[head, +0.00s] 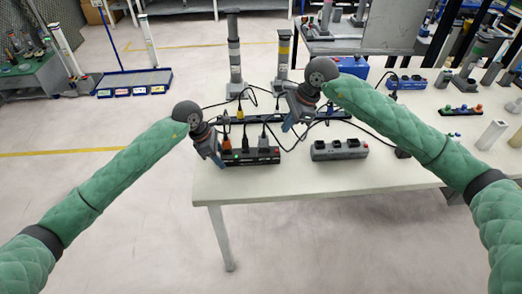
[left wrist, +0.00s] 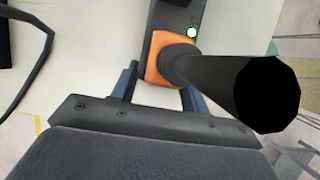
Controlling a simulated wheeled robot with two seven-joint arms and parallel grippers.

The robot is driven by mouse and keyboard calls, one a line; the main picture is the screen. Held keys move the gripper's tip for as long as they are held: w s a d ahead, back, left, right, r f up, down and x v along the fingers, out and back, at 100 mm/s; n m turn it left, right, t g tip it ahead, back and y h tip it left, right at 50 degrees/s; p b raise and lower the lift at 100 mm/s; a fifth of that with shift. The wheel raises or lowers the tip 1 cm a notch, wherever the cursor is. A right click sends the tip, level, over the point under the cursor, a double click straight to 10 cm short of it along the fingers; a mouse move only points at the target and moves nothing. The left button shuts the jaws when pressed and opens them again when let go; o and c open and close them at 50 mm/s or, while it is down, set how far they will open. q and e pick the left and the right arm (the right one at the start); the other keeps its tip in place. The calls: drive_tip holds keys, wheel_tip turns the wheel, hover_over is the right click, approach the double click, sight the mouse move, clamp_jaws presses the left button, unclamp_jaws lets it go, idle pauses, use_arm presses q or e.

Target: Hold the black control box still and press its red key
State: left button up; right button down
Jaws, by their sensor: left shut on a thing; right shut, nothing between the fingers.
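A long black box (head: 262,159) lies near the table's front edge, with several dark sockets or plugs and a small green light on top. An orange block (head: 227,145) is at its left end. My left gripper (head: 220,163) is shut at that end. In the left wrist view, the blue fingers lie on both sides of the orange block (left wrist: 157,70), which has a thick black cylinder rising from it. Whether they touch the block or only the box under it is hidden. My right gripper (head: 287,127) is shut and empty, above and behind the box's right end.
A grey box with dark sockets (head: 340,150) lies right of the black box. A blue-black strip (head: 250,117) with cables lies behind. Grey posts (head: 235,55) stand at the back left. The table (head: 300,178) is clear in front.

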sight(277, 151)
drive_tip(key=shift+s+a+r+m+t+y, duration=0.25)
drive_tip(key=shift+a+r+m+t, duration=0.15)
drive_tip(key=shift+t, duration=0.6)
drive_tip(key=shift+s+a+r+m+t+y, duration=0.25)
drive_tip(key=shift+r+m+t, duration=0.2)
drive_tip(key=shift+t, duration=0.55)
drive_tip(key=shift+s+a+r+m+t+y, duration=0.15)
drive_tip(key=shift+a+r+m+t+y, duration=0.2)
drive_tip(key=shift+t, duration=0.65)
drive_tip(key=shift+f, duration=4.4)
drive_tip(key=shift+f, duration=0.4)
